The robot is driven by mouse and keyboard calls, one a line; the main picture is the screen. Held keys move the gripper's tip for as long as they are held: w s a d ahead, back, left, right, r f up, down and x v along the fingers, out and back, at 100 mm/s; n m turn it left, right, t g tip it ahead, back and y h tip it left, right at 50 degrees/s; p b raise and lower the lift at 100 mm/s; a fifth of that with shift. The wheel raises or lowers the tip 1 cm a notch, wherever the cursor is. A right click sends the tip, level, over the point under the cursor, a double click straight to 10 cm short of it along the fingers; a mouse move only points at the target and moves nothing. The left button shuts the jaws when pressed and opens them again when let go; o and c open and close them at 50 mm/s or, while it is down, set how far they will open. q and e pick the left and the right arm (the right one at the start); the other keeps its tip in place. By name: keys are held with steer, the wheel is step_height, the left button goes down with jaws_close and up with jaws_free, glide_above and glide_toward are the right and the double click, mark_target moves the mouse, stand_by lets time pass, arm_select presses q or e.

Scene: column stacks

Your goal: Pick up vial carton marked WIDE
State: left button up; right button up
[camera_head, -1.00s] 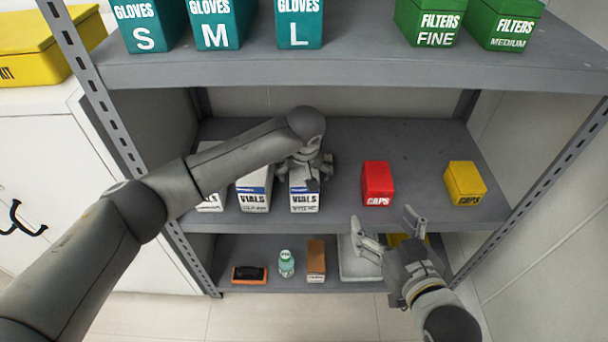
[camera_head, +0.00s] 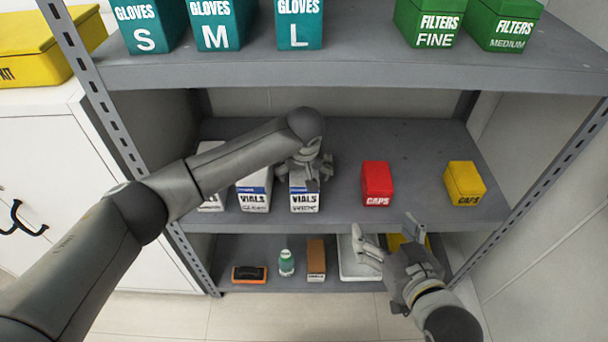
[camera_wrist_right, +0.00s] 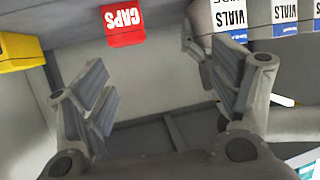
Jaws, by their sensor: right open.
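Three white vial cartons with blue bands stand in a row on the middle shelf. The rightmost (camera_head: 304,200) carries small handwriting that looks like WIDE. It also shows upside down in the right wrist view (camera_wrist_right: 230,18). My left gripper (camera_head: 305,178) is over its top from above and hides the upper part; the finger opening cannot be made out. The middle carton (camera_head: 254,198) has unclear writing, and my left arm partly covers the left one (camera_head: 211,202). My right gripper (camera_head: 387,232) is open and empty in front of the shelf's edge, right of the cartons.
A red caps box (camera_head: 377,184) and a yellow caps box (camera_head: 465,184) stand right of the cartons, with free shelf between. The upper shelf (camera_head: 350,68) holds glove and filter boxes. The lower shelf holds an orange-black item (camera_head: 249,274), a bottle (camera_head: 286,263) and a brown box (camera_head: 316,260).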

stand_by(1.2)
arm_select(q)
steer(key=shift+s, duration=0.1)
steer(key=c, duration=1.2)
steer(key=shift+c, duration=0.2)
